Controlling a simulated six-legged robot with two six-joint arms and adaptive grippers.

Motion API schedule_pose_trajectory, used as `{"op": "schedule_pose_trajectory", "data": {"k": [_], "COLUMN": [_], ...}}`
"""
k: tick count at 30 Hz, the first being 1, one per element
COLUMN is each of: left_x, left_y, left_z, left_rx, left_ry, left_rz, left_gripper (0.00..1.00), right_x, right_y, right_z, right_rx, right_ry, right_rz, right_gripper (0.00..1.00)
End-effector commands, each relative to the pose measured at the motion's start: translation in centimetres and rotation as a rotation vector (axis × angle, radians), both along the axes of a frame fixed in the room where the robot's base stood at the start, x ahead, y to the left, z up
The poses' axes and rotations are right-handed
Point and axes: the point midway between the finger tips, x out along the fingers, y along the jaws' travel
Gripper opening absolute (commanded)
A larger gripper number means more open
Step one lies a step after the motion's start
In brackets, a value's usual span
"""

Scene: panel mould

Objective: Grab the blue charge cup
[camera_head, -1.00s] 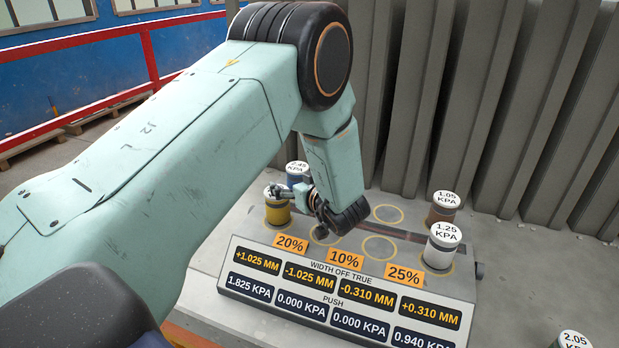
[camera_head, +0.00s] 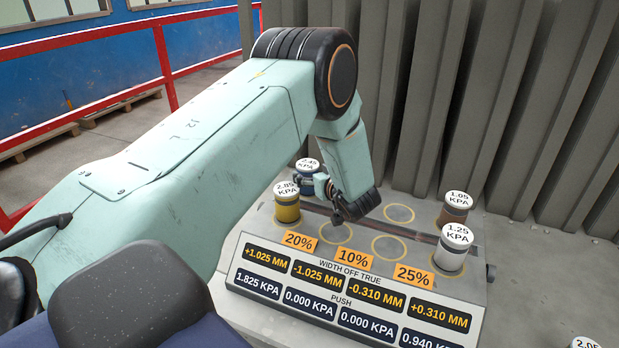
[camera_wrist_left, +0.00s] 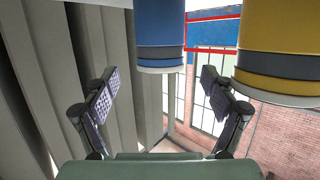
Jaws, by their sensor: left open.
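The blue charge cup (camera_head: 309,184) stands at the back left of the grey bench, with a white cap reading 2.45 KPA. It is partly hidden behind the yellow cup and my gripper. My left gripper (camera_head: 327,197) is open and empty, low over the bench just right of the blue cup. In the left wrist view the blue cup (camera_wrist_left: 160,32) hangs inverted, ahead of and between the two spread fingers (camera_wrist_left: 159,103). I cannot tell whether a finger touches it. My right gripper is not in view.
A yellow cup (camera_head: 287,209) stands close in front of the blue one; it also shows in the wrist view (camera_wrist_left: 282,45). Brown (camera_head: 455,212) and white (camera_head: 451,255) cups stand at the right. A readout panel (camera_head: 345,292) fronts the bench. Ribbed grey panels (camera_head: 450,90) rise behind.

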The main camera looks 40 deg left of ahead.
Motion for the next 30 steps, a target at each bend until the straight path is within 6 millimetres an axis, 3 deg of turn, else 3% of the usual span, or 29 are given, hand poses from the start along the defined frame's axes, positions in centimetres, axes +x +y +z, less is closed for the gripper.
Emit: {"op": "schedule_pose_trajectory", "data": {"k": [15,25,30], "left_x": [2.5,2.7,2.7], "left_y": [4.3,4.7,4.7], "left_z": [-1.6,-1.7,-1.7], "left_rx": [0.000,0.000,0.000], "left_ry": [-0.001,0.001,0.000], "left_rz": [-0.003,-0.004,-0.004], "left_gripper": [0.85,0.85,0.70], "right_x": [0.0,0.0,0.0], "right_y": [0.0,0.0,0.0], "right_z": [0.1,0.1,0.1], "right_rx": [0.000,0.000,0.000], "right_ry": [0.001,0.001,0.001], "right_rz": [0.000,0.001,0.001], "right_gripper": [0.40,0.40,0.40]}}
